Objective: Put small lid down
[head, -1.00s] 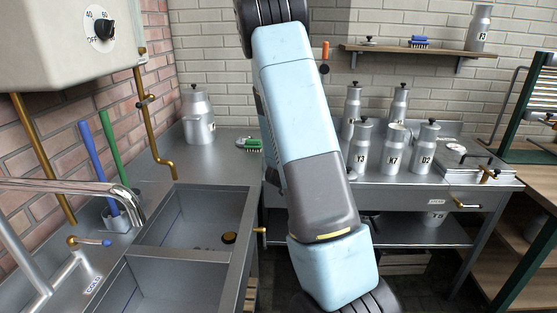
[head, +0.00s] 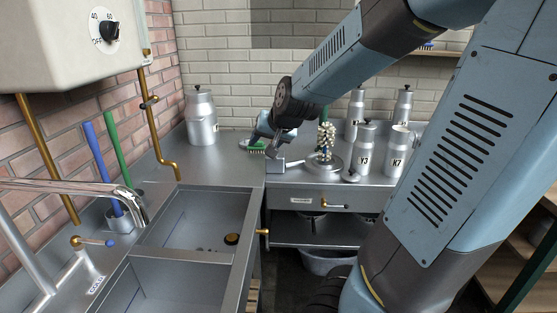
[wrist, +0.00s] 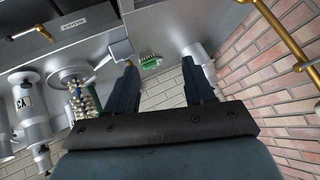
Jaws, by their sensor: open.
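A small lid (head: 351,176) with a dark knob lies on the steel counter, in front of the churn Y3 (head: 365,150). I cannot make it out surely in the wrist view. The churn K7 (head: 397,150) has no lid on its pale top. My gripper (wrist: 160,62) is open, with nothing between its two dark fingers. In the head view its end is over the counter near the green brush (head: 257,146), left of the small lid and apart from it; its fingers are hard to see there. The wrist view is upside down.
A beaded column on a round base (head: 323,163) and a small metal block (head: 285,163) stand between my gripper and the lid. A large churn (head: 200,118) stands in the back left corner. The counter near the sink (head: 195,220) is clear. My arm hides the right side.

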